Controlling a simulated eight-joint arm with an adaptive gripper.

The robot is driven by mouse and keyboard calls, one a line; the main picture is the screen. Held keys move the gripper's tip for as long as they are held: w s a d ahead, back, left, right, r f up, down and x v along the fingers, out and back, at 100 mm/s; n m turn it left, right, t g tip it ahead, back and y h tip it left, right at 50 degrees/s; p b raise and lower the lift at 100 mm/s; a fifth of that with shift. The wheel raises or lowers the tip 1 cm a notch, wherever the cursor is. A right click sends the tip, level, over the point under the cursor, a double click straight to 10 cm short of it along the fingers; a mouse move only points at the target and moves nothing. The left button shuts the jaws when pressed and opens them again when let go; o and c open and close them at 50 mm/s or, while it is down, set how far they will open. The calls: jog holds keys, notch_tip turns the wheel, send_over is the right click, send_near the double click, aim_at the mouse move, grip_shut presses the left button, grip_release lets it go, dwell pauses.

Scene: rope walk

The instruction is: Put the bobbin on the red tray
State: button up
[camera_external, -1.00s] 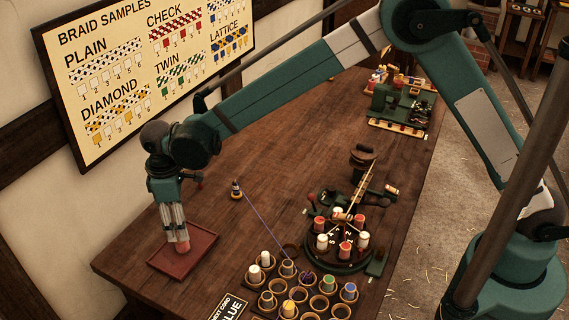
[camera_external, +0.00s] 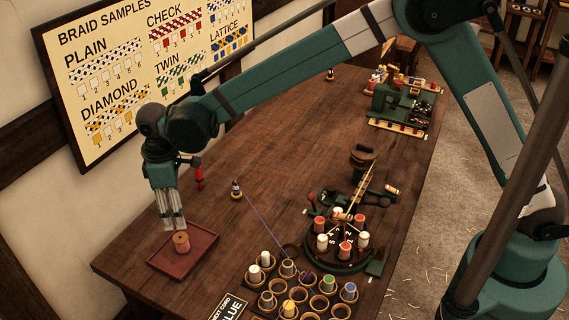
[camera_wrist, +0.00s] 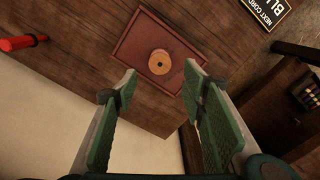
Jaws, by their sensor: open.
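The bobbin (camera_external: 181,242), a small tan-orange spool, stands upright on the red tray (camera_external: 203,252) at the table's front left corner. In the wrist view the bobbin (camera_wrist: 160,62) shows its round top with a dark centre hole, near the middle of the red tray (camera_wrist: 128,48). My gripper (camera_external: 173,226) is just above the bobbin, apart from it. In the wrist view my gripper (camera_wrist: 160,80) has its two green finger pads spread wide with nothing between them.
A rack of cups with bobbins (camera_external: 298,293) and a braiding stand (camera_external: 340,240) are to the right. A small bobbin with blue cord (camera_external: 237,190) stands behind the tray. A red rod (camera_external: 198,174) shows beside my wrist. The table's middle is clear.

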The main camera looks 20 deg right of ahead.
jog(key=shift+w+d, duration=0.1)
dwell(0.5)
jog(key=w+d+r+m+t+y, duration=0.15)
jog(key=w+d+r, duration=0.45)
jog(key=d, duration=0.8)
jog(key=w+d+r+m, duration=0.35)
jog(key=d+r, duration=0.45)
jog(key=d, duration=0.6)
jog(key=w+d+r+m+t, duration=0.15)
jog(key=w+d+r, duration=0.5)
jog(key=d, duration=0.85)
jog(key=s+d+r+m+t, duration=0.15)
jog(key=s+d, duration=0.25)
jog(key=d, duration=0.8)
jog(key=s+d+r+m, duration=0.2)
jog(key=s+d+m, duration=0.1)
jog(key=d, duration=0.8)
jog(key=s+d+f+m+t, duration=0.1)
jog(key=s+d+f+m, duration=0.1)
jog(key=s+d, duration=0.3)
jog(key=s+d+f+m+t+h, duration=0.1)
jog(key=s+d+f+m, duration=0.1)
jog(key=s+d, duration=0.4)
jog(key=d, duration=0.5)
jog(key=shift+s+d+f+m+t, duration=0.25)
jog(key=shift+s+f+m+t, duration=0.05)
jog(key=shift+f+m+t, duration=0.1)
